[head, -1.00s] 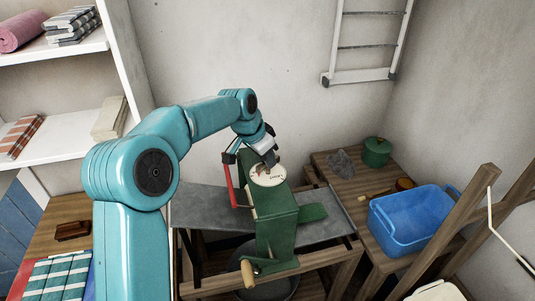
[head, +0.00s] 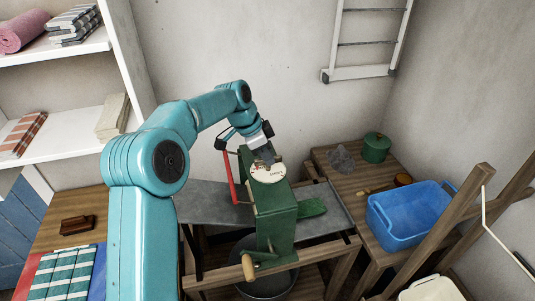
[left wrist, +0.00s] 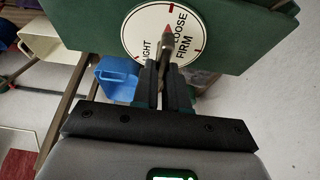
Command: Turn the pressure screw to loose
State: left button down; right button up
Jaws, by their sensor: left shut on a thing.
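The green wringer (head: 277,215) stands on the wooden frame, with a round white dial (head: 268,175) on top. The left wrist view shows the dial (left wrist: 134,32) with LOOSE, FIRM and a partly hidden word ending in "IGHT". My left gripper (head: 265,156) is over the dial; in the left wrist view its fingers (left wrist: 165,72) are shut on the pressure screw's narrow grey bar (left wrist: 167,48). The bar's red tip lies beside the word LOOSE, short of a red mark at the rim. The fingers hide part of the dial. My right gripper is out of view.
A red bar (head: 230,178) stands left of the wringer, close to my wrist. A crank with a wooden grip (head: 248,268) sticks out in front. A blue tub (head: 412,232), a green pot (head: 376,148) and wooden beams (head: 456,225) are to the right.

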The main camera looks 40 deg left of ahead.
pick_arm(q)
jog(key=shift+s+a, duration=0.1)
jog(key=c, duration=1.2)
grip_release()
jog(key=shift+o, duration=0.2)
jog(key=shift+s, duration=0.15)
jog(key=shift+r, duration=0.15)
jog(key=v, duration=1.6)
jog(key=shift+a, duration=0.1)
